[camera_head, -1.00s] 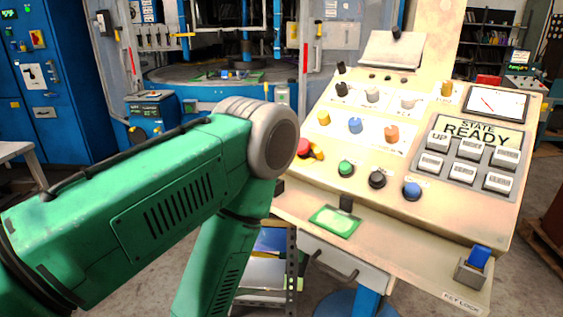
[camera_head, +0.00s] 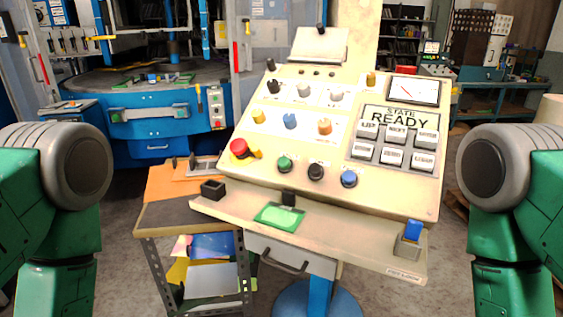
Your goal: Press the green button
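A control console (camera_head: 250,183) with a sloped cream panel stands in front of me. The green button (camera_head: 284,164) is a small round one in the panel's lower row, left of a black knob (camera_head: 316,172) and a blue button (camera_head: 349,179). A red mushroom button (camera_head: 239,148) with a yellow part beside it sits to its left.
A cart with an orange top (camera_head: 172,181) stands at the left. Dark shelves and a blue bench are behind.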

